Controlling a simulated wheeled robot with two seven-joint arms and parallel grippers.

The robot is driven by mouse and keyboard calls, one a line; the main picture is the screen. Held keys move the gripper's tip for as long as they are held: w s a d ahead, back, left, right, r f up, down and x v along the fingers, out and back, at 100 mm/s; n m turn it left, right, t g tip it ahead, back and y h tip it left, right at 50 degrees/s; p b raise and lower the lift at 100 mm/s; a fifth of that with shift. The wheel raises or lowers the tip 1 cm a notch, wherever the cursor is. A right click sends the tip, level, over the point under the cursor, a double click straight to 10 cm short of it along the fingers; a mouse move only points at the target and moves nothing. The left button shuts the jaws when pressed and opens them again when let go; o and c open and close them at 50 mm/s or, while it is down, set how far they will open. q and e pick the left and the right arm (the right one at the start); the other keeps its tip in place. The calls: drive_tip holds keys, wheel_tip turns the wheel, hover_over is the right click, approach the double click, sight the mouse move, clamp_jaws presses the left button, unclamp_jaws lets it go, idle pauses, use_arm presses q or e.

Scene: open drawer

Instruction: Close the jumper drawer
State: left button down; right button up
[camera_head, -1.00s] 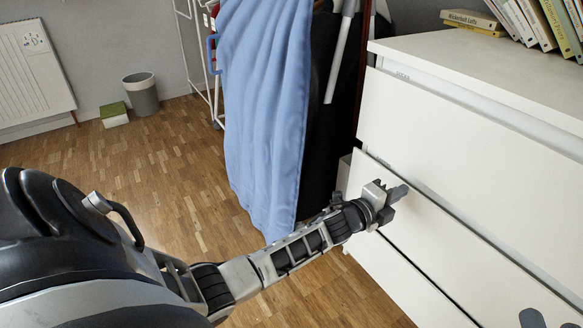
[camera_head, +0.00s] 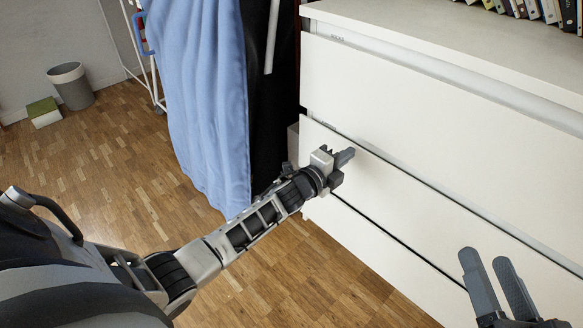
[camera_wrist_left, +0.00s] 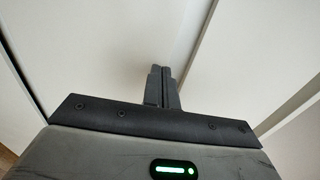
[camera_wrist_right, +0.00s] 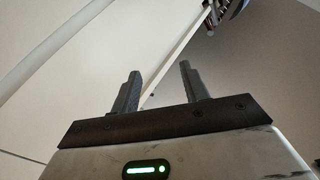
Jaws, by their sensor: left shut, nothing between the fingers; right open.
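The white dresser has stacked drawers: a top drawer front (camera_head: 430,115), a middle one (camera_head: 400,205) and a lower one (camera_head: 350,245). No label for jumpers is readable, so I cannot tell which is the jumper drawer. The middle front seems to stand slightly out, with a dark gap along its top edge. My left gripper (camera_head: 347,156) is shut and empty, its tips at the middle front near its left end; contact is unclear. The left wrist view shows its closed fingers (camera_wrist_left: 160,78) against white panels. My right gripper (camera_head: 488,262) is open and empty before the dresser's right part; its parted fingers (camera_wrist_right: 158,78) also show in the right wrist view.
Books (camera_head: 540,10) stand on the dresser top (camera_head: 420,25). A blue cloth (camera_head: 210,100) hangs beside the dresser's left side. A grey bin (camera_head: 72,88) and a green-and-white box (camera_head: 42,112) stand at far left. The wooden floor (camera_head: 110,160) is clear there.

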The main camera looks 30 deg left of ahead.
use_arm(q)
drive_tip(key=p+v, duration=0.3)
drive_tip(key=v, duration=1)
drive_tip(key=shift+p, duration=0.35)
use_arm(e)
drive_tip(key=shift+s+a+f+g+h, duration=0.15)
drive_tip(key=shift+s+f+g+h, duration=0.55)
drive_tip(key=shift+s+f+g, duration=0.45)
